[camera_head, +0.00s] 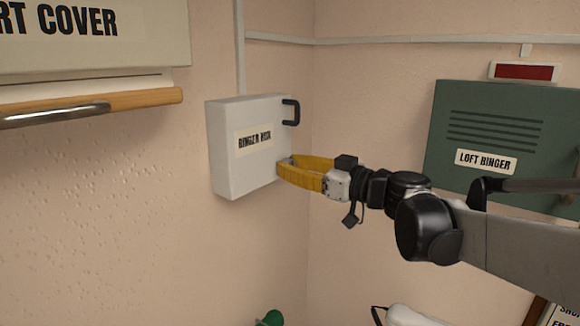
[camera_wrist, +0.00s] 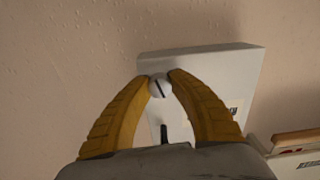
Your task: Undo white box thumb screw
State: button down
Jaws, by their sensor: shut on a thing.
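The white box (camera_head: 230,170) is fixed on the pink wall left of the corner, with a "RINGER BOX" style label and a black handle (camera_head: 291,112) at its upper right edge. It also shows in the wrist view (camera_wrist: 215,68). The thumb screw (camera_wrist: 160,88) is a pale round knob with a dark slot, on the box face in the wrist view. My gripper (camera_head: 283,166) reaches the lower right of the box from the right. Its yellow fingertips (camera_wrist: 158,80) are shut on the screw from both sides. In the head view the fingers hide the screw.
A green "LOFT BINGER" box (camera_head: 505,140) hangs on the right wall behind my arm. A cover with a wooden rail (camera_head: 140,98) juts out at upper left. A white pipe (camera_head: 400,40) runs along the wall. The wall below the white box is clear.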

jog(key=shift+n, duration=0.3)
jog(key=c, duration=1.2)
grip_release()
jog(key=shift+o, duration=0.2)
jog(key=v, duration=1.2)
jog(key=shift+f, duration=0.1)
